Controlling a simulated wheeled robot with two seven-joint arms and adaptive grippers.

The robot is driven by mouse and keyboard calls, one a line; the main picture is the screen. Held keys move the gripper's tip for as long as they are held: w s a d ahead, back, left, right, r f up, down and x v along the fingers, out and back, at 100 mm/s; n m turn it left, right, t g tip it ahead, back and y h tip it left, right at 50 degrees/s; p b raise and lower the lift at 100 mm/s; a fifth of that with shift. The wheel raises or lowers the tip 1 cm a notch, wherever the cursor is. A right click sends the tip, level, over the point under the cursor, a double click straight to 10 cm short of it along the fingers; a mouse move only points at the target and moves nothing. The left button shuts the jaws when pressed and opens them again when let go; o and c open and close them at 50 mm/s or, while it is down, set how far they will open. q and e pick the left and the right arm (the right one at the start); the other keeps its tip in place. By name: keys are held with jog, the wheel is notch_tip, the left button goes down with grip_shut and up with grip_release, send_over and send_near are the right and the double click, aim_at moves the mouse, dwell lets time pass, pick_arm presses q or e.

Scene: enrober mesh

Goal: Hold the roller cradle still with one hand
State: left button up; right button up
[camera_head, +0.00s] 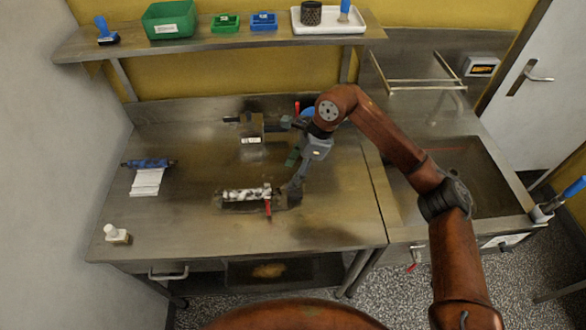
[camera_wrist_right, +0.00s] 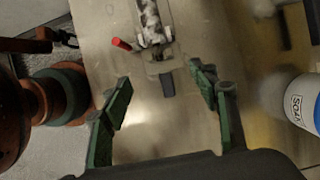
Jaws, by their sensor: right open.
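My right gripper (camera_head: 291,172) is open above the worktop, just beyond the cradle's right end. In the right wrist view, its green-padded fingers stand apart and empty (camera_wrist_right: 160,88). The cradle's near end (camera_wrist_right: 160,62) shows ahead of the fingertips, with the red handle (camera_wrist_right: 121,44) beside it. No contact shows. My left gripper is out of view.
A metal block fixture (camera_head: 251,126) stands behind the cradle. A blue-handled item with white strips (camera_head: 148,178) and a small white-topped object (camera_head: 115,233) are at the left. A SOAK bottle (camera_wrist_right: 302,105) is close right of my fingers. A sink (camera_head: 460,180) lies right.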

aim_at(279, 191)
jog(key=x, duration=1.1)
jog(key=shift+a+f, duration=0.1)
jog(key=shift+f, duration=0.05)
grip_shut()
dwell(0.3)
dwell(0.5)
